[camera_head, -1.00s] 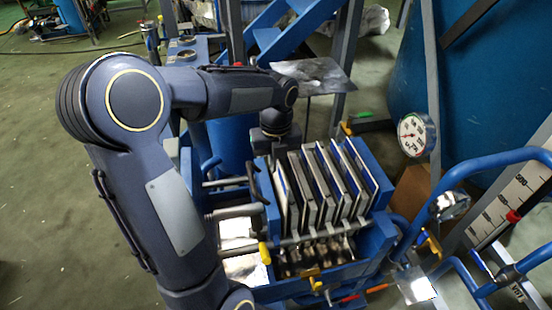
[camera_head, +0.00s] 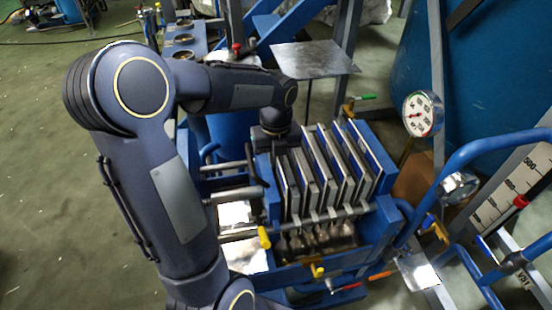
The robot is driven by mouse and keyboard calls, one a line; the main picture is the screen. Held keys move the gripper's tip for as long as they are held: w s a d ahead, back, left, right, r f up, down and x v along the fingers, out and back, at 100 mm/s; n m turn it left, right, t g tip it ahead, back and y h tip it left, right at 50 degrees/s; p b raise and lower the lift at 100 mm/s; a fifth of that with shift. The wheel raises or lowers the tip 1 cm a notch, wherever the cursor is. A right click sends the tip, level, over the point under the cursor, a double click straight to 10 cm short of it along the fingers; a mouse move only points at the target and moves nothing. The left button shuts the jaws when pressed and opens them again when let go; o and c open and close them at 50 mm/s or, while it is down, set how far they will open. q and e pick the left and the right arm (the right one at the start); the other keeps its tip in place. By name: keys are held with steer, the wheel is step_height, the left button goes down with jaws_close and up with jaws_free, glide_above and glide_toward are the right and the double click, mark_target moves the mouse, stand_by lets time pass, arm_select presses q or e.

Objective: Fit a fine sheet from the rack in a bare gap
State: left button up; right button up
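The blue press frame (camera_head: 385,225) stands at the centre with several upright grey plates (camera_head: 328,165) in a row, some with white and blue faces. Narrow gaps show between plates; I cannot tell which gap is bare. My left arm comes in from the left, and its wrist bends down at the back left corner of the row. My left gripper (camera_head: 264,150) is there, mostly hidden by the wrist and plates. Its fingers do not show, so I cannot see whether it holds anything. No fine sheet can be picked out for sure. My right gripper is out of view.
A flat metal plate (camera_head: 315,60) stands out behind the press. A pressure gauge (camera_head: 423,113) and blue pipe rails (camera_head: 490,150) are at the right. A yellow-tipped handle (camera_head: 264,238) sticks out at the press's left front. Open green floor (camera_head: 40,180) lies at far left.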

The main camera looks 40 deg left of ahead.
arm_select(q)
steer(key=shift+o, duration=1.7)
steer(key=shift+r+p, duration=0.65)
steer(key=shift+r, duration=3.25)
